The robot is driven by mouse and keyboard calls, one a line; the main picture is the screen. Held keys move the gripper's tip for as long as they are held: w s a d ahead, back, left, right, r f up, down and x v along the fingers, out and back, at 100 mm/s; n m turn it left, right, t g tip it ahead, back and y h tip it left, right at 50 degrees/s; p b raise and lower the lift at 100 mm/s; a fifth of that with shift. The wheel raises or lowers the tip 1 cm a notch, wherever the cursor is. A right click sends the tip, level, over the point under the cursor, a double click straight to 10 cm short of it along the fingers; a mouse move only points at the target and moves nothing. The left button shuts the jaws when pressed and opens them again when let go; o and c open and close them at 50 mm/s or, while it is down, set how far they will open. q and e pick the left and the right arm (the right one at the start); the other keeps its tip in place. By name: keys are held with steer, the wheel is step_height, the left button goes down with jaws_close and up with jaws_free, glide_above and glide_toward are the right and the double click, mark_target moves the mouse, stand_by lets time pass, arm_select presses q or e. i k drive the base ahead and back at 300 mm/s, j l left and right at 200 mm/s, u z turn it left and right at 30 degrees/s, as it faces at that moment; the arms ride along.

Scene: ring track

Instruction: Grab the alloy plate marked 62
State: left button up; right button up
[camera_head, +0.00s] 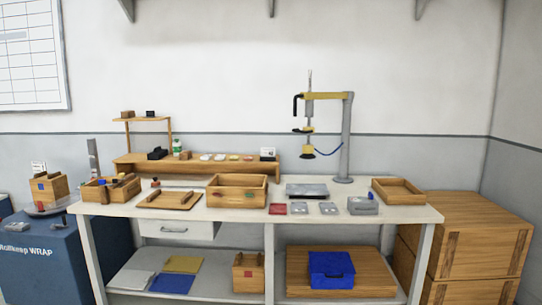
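Two small grey plates, one on the left (300,208) and one on the right (328,208), lie flat near the front edge of the workbench, right of its middle. A red plate (278,208) lies just left of them. Any markings on these plates are too small to read, so I cannot tell which one bears 62. A larger dark grey flat piece (307,190) lies behind them. Neither of my grippers is in view.
The workbench (240,214) also holds an open wooden box (237,194), a wooden tray (398,192), a grey device (362,206) and a lamp-like stand (346,140). Wooden crates (480,250) stand at the right. A blue cabinet (40,262) stands at the left.

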mark_target(326, 208)
steer(key=i+l, duration=0.2)
steer(key=i, duration=0.2)
steer(key=i+l, duration=0.2)
steer(key=i, duration=0.25)
steer(key=i+l, duration=0.2)
steer(key=i, duration=0.2)
steer(key=i+l, duration=0.2)
steer(key=i, duration=0.25)
